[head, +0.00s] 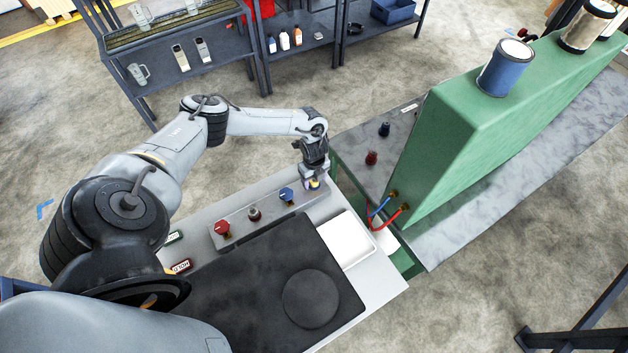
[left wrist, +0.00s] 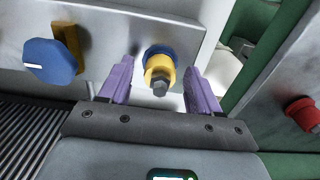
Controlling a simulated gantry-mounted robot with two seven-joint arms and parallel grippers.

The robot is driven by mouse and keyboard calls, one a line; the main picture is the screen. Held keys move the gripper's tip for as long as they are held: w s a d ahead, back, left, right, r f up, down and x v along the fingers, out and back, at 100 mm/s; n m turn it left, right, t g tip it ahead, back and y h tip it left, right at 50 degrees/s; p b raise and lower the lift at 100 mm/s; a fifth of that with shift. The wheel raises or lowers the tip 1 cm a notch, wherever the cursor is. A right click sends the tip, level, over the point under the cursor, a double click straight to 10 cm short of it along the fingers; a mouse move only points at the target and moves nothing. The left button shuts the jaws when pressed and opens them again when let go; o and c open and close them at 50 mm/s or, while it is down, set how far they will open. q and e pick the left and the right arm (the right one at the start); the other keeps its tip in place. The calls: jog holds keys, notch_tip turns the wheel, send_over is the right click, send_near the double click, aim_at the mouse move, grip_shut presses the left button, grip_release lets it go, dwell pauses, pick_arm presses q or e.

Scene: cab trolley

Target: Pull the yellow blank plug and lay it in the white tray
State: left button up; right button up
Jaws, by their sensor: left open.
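The yellow blank plug (left wrist: 160,75) sits in a blue ring on the grey panel, with a grey hex end facing the camera. In the head view the plug (head: 314,184) shows just below my left gripper (head: 312,178), at the right end of the panel. In the left wrist view my left gripper (left wrist: 160,85) is open, with one purple finger on each side of the plug and gaps between. The white tray (head: 345,240) lies on the trolley top, to the right of and below the panel in the head view, and looks empty. My right gripper is not in view.
A blue knob (head: 286,195) on a yellow base stands beside the plug. A black mat (head: 250,290) covers much of the trolley. A green machine (head: 450,120) with hoses stands to the right.

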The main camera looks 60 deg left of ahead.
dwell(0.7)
pick_arm(q)
grip_shut()
dwell(0.3)
jog(key=shift+r+p, duration=0.25)
jog(key=shift+p, duration=0.05)
jog(key=shift+r+p, duration=2.6)
jog(key=shift+r, duration=0.15)
